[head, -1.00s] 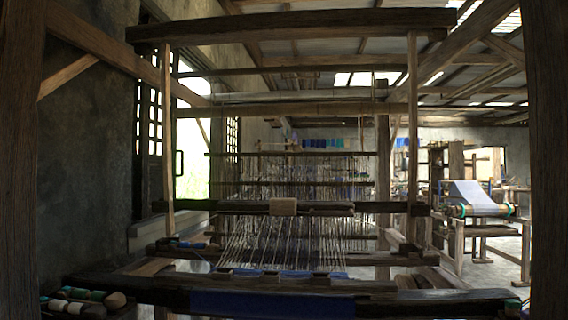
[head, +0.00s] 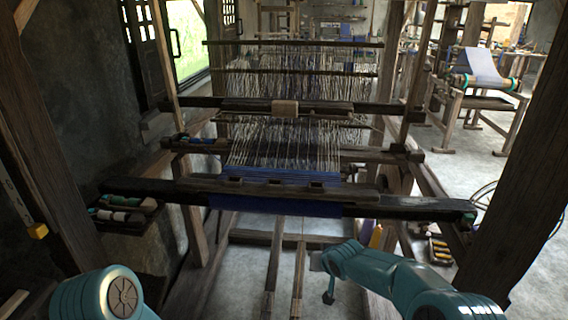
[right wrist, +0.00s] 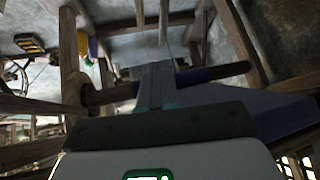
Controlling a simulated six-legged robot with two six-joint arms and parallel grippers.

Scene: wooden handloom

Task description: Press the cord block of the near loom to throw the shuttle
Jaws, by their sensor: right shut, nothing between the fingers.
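The near loom (head: 140,190) stands in front of me, with pale warp threads and blue cloth (head: 275,204) over its front beam. A pale wooden block, which looks like the cord block (head: 285,108), sits mid-way along the dark crossbar behind the cloth. A small blue-marked piece, perhaps the shuttle (head: 200,141), lies at the crossbar's left side; I cannot be sure. My right gripper (head: 318,262) is below and in front of the front beam, well apart from the block. In the right wrist view its fingers (right wrist: 156,86) are shut and empty. Only part of my left arm shows; its gripper is out of view.
A side tray with bobbins (head: 125,212) is at the left end of the front beam. Two treadle bars (head: 272,268) run below. Posts frame both sides. Another loom (head: 475,90) stands at the back right, with open floor (head: 455,175) before it.

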